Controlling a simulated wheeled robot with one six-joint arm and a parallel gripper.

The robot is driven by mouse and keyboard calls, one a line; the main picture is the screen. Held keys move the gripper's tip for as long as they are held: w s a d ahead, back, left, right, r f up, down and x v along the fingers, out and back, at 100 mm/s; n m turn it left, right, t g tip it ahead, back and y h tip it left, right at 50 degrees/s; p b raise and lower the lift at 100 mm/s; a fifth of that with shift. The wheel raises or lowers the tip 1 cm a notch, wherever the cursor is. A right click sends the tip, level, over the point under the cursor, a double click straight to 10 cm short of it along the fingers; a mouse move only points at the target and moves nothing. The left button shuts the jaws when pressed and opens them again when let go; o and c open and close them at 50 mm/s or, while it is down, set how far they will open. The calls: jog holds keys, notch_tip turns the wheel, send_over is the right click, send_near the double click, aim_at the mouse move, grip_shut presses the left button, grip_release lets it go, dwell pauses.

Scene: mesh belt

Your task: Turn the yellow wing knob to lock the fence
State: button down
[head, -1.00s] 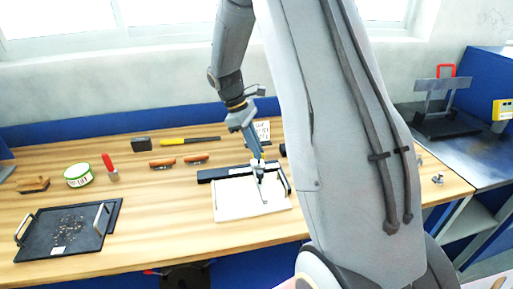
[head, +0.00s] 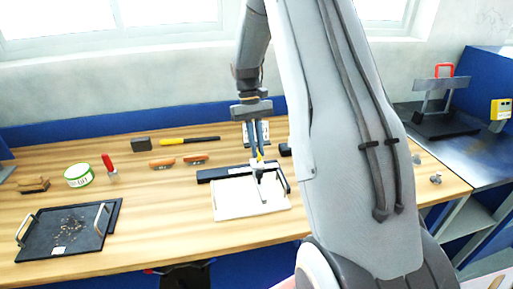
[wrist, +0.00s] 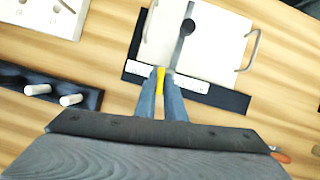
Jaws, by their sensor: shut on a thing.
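The yellow wing knob (wrist: 160,76) shows between my fingertips in the wrist view, at the near end of the grey fence bar. It is a small yellow spot in the head view (head: 260,157). My gripper (wrist: 161,84) is shut on the knob, its two fingers on either side of it. In the head view my gripper (head: 257,150) reaches down to the back of the white board. The grey fence (wrist: 182,42) runs across the white board (wrist: 213,36) from a dark rail (wrist: 228,98). The knob's lower part is hidden by my fingers.
A black tray (head: 68,232) is at the front left. A dark rack with pegs (wrist: 60,94) stands near my gripper.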

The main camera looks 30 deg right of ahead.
jog(key=shift+m+y, duration=0.3)
jog(key=shift+m, duration=0.5)
jog(key=shift+s, duration=0.1)
jog(key=c, duration=1.8)
grip_release()
jog(key=shift+c, duration=0.2)
jog(key=shift+r, duration=0.1)
jog(key=b+v, duration=0.2)
jog(key=v, duration=0.5)
jog(key=shift+r+b, duration=0.3)
